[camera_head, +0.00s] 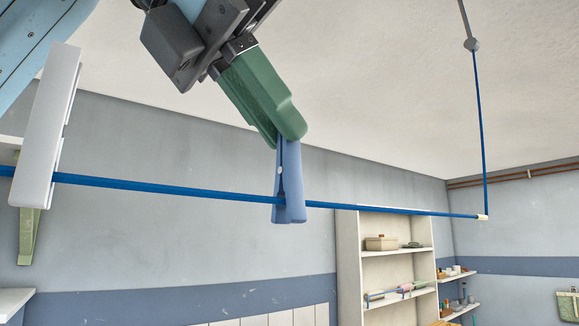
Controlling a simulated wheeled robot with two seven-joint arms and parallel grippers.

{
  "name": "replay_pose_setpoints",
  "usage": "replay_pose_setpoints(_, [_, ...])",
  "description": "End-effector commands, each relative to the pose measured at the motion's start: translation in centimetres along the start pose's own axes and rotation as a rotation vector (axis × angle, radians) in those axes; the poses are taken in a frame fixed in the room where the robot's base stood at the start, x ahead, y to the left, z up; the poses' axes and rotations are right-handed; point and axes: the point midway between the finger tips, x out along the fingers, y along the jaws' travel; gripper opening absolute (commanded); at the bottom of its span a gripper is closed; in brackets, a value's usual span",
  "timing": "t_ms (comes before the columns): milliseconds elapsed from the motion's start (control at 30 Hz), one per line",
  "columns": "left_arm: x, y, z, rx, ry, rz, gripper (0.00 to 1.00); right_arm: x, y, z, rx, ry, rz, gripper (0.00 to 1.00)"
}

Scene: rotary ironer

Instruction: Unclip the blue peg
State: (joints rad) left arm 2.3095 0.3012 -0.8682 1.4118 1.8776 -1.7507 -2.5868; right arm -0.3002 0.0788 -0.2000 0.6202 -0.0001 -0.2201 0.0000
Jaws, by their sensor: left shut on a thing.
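The blue peg (289,190) hangs nearly upright at the middle of the head view, with its lower end around or against the blue line (170,187). My left gripper (283,136) comes down from the top with green fingers and is shut on the peg's upper end. The fingers hide the top of the peg. I cannot tell from here whether the peg's lower jaws still grip the line. My right gripper is not in view.
A white peg-like piece (47,125) stands on the line at the left. A cord (480,130) drops from the ceiling to the line's right end. White shelves (348,260) stand against the far wall. The air right of the peg is clear.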

Motion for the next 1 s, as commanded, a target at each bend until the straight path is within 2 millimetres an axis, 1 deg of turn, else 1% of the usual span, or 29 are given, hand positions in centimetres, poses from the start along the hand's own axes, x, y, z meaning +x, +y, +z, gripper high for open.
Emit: replay_pose_setpoints(1000, [-3.3, -0.9, 3.4, 0.001, 0.000, 0.001, 0.00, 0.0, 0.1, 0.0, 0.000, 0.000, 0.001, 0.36])
